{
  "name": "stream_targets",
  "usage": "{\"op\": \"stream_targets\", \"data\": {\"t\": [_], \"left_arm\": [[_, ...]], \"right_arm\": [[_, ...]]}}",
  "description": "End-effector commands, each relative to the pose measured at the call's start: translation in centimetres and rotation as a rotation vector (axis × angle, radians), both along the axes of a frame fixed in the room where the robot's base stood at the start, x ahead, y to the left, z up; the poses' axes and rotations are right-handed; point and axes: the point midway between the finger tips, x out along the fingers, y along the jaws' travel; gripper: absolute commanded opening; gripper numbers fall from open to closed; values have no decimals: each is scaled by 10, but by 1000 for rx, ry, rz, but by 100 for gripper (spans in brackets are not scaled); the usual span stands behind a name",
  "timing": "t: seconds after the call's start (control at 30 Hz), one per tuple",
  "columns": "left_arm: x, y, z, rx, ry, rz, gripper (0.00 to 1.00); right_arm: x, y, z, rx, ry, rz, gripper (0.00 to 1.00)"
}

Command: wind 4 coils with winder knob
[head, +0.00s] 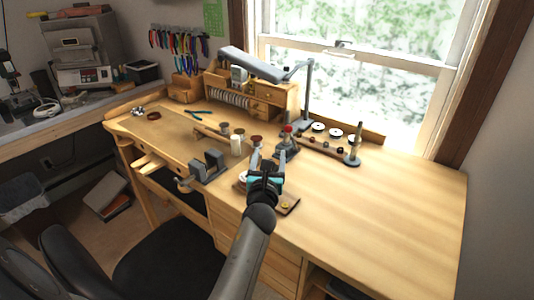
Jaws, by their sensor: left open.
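My left gripper (268,157) is open over the workbench, with its wrist at the bench's front middle. A small device with a red knob (287,129) on a grey body stands just beyond its right finger. It looks like the winder, but it is too small to be sure. A dark red-topped piece (256,140) stands by the left finger. Whether either finger touches these pieces I cannot tell. I cannot make out any wound coil. A small dark tray (290,206) with a yellow piece lies partly hidden behind my wrist. My right gripper is not in view.
A grey vise (206,166) sits at the front edge, left of my gripper. A white spool (237,145) stands behind it. A rod stand (355,146) and white discs (336,132) are at the back right. A lamp (255,66) overhangs the back. The right bench top is clear.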

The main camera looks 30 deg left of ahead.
Motion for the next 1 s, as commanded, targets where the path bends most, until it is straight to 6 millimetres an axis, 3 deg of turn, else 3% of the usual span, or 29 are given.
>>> {"op": "stream_targets", "data": {"t": [0.23,0.87,1.0], "left_arm": [[0,0,0,0,0,0,71],[0,0,0,1,0,0,0],[0,0,0,1,0,0,0]], "right_arm": [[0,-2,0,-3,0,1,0],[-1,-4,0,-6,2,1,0],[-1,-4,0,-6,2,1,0]]}}
